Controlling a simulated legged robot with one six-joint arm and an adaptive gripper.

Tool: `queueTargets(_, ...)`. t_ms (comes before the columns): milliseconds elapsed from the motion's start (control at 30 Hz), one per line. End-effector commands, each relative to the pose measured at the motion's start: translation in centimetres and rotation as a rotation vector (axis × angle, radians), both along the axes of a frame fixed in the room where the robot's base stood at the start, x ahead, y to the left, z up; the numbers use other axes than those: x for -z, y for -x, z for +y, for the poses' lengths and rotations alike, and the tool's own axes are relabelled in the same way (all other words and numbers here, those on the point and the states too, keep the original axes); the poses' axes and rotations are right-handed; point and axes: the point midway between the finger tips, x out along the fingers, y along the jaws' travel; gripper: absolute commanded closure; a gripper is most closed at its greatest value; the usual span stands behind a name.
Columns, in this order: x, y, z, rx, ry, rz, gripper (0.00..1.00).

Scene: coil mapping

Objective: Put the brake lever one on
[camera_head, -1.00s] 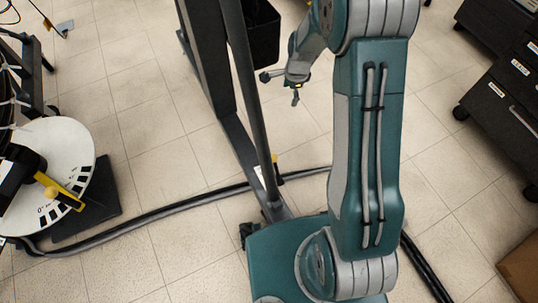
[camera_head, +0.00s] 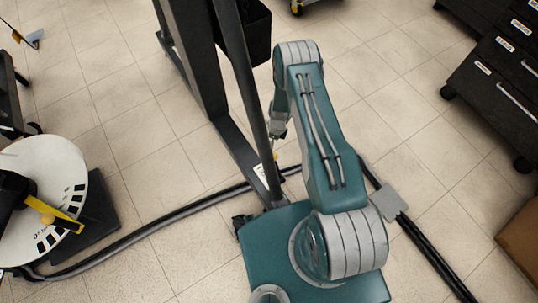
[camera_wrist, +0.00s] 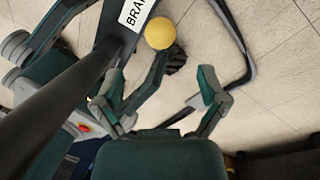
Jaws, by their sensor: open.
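The brake lever's yellow ball knob (camera_wrist: 160,33) shows in the upper middle of the wrist view, beside a white label (camera_wrist: 134,13) whose visible letters read "BRA". In the head view the yellow part is small (camera_head: 275,155), low on the dark post. My gripper (camera_wrist: 160,82) is open and empty in the wrist view, its fingers spread left and right. The knob lies beyond the fingertips and no contact shows. In the head view my gripper (camera_head: 278,130) is small, beside the post and above the lever; its fingers are hard to make out there.
A dark slanted post (camera_head: 240,85) stands close left of my arm. A black bin (camera_head: 245,32) hangs behind it. A black cable (camera_head: 150,225) crosses the floor. A white dial (camera_head: 45,190) with a yellow pointer stands at left. Black drawers (camera_head: 500,85) stand at right.

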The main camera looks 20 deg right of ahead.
Motion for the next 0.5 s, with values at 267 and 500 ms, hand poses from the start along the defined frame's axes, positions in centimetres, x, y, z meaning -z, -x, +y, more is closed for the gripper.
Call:
queueTargets(267, 4.8, 0.9, 0.8, -0.001, 0.005, 0.004, 0.08)
queueTargets(500, 8.2, 1.3, 1.3, -0.003, 0.006, 0.002, 0.08)
